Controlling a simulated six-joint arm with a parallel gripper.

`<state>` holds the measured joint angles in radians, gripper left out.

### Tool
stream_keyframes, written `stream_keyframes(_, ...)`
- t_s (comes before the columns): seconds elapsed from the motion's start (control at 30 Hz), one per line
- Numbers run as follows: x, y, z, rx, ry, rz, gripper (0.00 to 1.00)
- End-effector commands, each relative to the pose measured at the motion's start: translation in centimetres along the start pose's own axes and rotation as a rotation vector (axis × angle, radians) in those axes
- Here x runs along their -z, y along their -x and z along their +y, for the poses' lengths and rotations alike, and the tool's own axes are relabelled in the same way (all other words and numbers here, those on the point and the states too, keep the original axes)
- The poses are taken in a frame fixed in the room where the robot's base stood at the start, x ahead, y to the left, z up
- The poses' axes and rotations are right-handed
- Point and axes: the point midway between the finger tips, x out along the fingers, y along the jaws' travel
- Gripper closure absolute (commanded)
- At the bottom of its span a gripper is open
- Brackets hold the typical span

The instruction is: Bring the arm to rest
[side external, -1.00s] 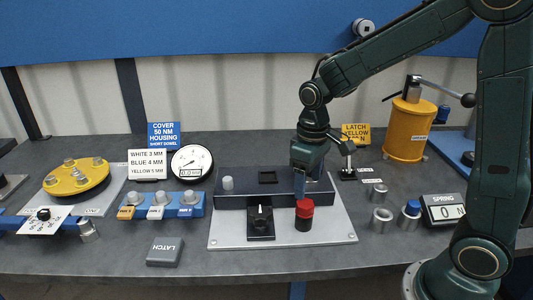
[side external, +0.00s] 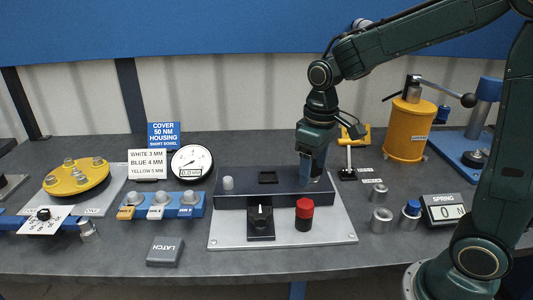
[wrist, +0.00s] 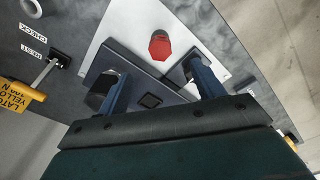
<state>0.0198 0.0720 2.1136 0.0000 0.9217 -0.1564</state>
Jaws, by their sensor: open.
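My gripper (side external: 312,172) hangs pointing down by the right end of the dark bar (side external: 245,201) on the pale base plate (side external: 225,233). In the wrist view my gripper (wrist: 155,85) has its two blue fingers apart with nothing held between them. A small black square socket shows on the bar (wrist: 136,83) between the fingers. How high the fingertips are above the bar I cannot tell.
A yellow drum (side external: 406,130) with a lever, metal cylinders (side external: 381,219) and a spring display (side external: 443,211) are at right. The front bench strip is mostly clear.

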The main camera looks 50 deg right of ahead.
Motion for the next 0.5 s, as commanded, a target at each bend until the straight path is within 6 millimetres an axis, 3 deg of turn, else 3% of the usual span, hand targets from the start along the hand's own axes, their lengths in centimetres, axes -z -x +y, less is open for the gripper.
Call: stream_keyframes(0.5,-6.4,5.9,-1.2,-0.024,-0.058,0.201,0.33)
